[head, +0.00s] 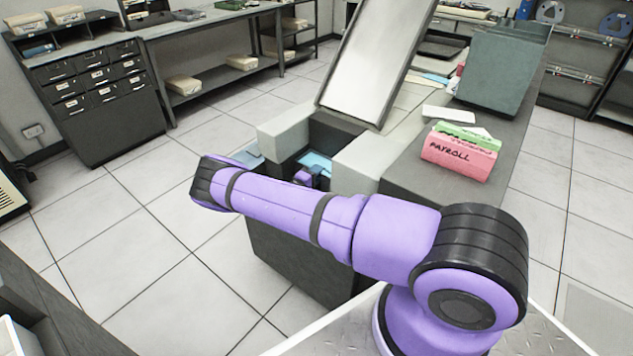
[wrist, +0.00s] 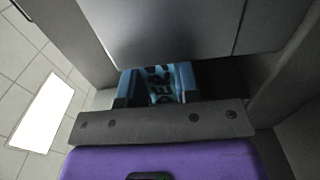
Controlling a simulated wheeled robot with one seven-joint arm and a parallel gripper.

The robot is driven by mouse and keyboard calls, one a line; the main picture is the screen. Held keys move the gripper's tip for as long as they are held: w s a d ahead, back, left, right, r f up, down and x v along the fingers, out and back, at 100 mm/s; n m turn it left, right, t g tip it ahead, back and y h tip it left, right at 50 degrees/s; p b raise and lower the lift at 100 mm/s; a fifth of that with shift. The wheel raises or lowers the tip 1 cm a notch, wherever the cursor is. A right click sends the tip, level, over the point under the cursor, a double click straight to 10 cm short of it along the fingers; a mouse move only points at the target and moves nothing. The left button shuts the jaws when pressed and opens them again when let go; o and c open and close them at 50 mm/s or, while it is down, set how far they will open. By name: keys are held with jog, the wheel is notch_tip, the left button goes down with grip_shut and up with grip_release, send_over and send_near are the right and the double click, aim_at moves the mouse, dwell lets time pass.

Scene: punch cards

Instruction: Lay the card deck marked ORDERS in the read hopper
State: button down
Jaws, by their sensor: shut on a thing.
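The blue card deck (head: 318,160) is inside the read hopper (head: 337,131), the dark recess between two pale grey blocks under the tilted panel. In the wrist view the deck (wrist: 158,76) shows dark lettering, partly readable as "DER"; the rest is hidden. In the head view my gripper (head: 310,178) is mostly hidden behind my purple arm and the near block. I cannot tell whether the deck touches the hopper floor.
A pink deck marked PAYROLL (head: 459,160) and a green deck (head: 468,136) are on the dark counter to the right. A grey-green box (head: 500,75) stands behind them. The tilted panel (head: 375,55) rises above the hopper; pale blocks (head: 366,163) flank it closely.

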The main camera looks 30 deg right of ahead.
jog(key=shift+f, duration=1.7)
jog(key=c, duration=0.8)
grip_release()
jog(key=shift+f, duration=0.15)
jog(key=shift+c, duration=0.2)
